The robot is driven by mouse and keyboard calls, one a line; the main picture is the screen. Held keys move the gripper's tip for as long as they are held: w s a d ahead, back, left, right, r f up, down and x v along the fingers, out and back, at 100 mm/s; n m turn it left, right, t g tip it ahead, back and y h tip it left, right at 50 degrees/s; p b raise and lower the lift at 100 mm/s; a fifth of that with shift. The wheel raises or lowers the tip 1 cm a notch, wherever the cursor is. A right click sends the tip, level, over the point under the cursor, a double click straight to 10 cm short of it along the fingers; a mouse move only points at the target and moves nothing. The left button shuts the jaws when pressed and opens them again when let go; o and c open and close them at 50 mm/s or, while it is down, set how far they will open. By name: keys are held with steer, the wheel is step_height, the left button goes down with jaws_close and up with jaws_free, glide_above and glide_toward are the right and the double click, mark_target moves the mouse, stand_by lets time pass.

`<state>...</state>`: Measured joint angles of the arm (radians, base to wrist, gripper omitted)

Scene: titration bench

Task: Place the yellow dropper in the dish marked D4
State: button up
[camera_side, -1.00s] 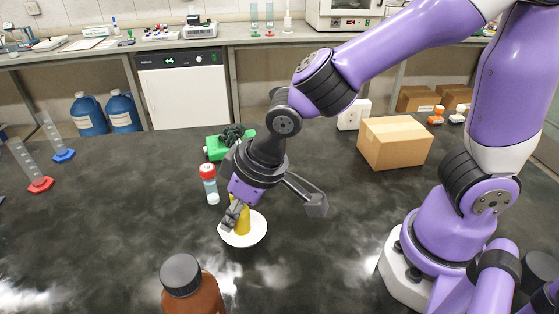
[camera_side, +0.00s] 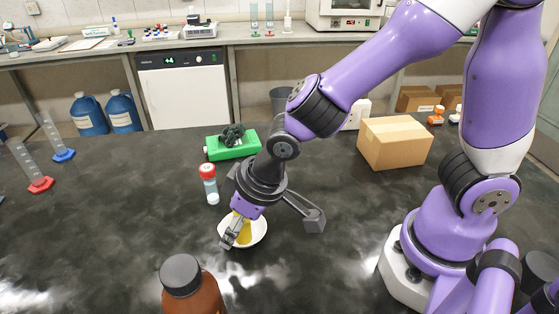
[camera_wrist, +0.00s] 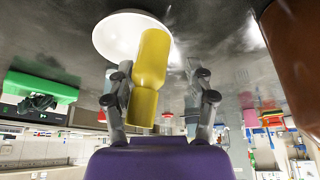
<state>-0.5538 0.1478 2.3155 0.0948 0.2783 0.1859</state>
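The yellow dropper (camera_side: 244,235) is at the white dish (camera_side: 262,232), partly hidden by my gripper in the side view. In the wrist view the dropper (camera_wrist: 149,70) overlaps the dish (camera_wrist: 104,38), its wider end towards it. No D4 mark is legible. My gripper (camera_side: 236,238) reaches down over the dish. In the wrist view its fingers (camera_wrist: 160,100) stand apart on both sides of the dropper. The dropper is close to the left finger, and a gap shows to the right finger. Whether the left finger touches it, I cannot tell.
A red-capped vial (camera_side: 209,185) stands left of the dish. A brown bottle (camera_side: 192,294) stands in front. A green tray with a dark object (camera_side: 221,151) lies behind, and a cardboard box (camera_side: 394,143) stands to the right.

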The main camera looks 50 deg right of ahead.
steer(key=shift+r, duration=0.1)
steer(key=shift+r, duration=0.3)
steer(key=v, duration=1.2)
steer(key=s+d+m+t+h, duration=0.1)
steer(key=s+d+m, duration=0.1)
steer(key=d, duration=1.1)
steer(key=shift+s+r+m, duration=0.4)
steer(key=shift+r+m, duration=0.05)
steer(key=shift+m, duration=0.35)
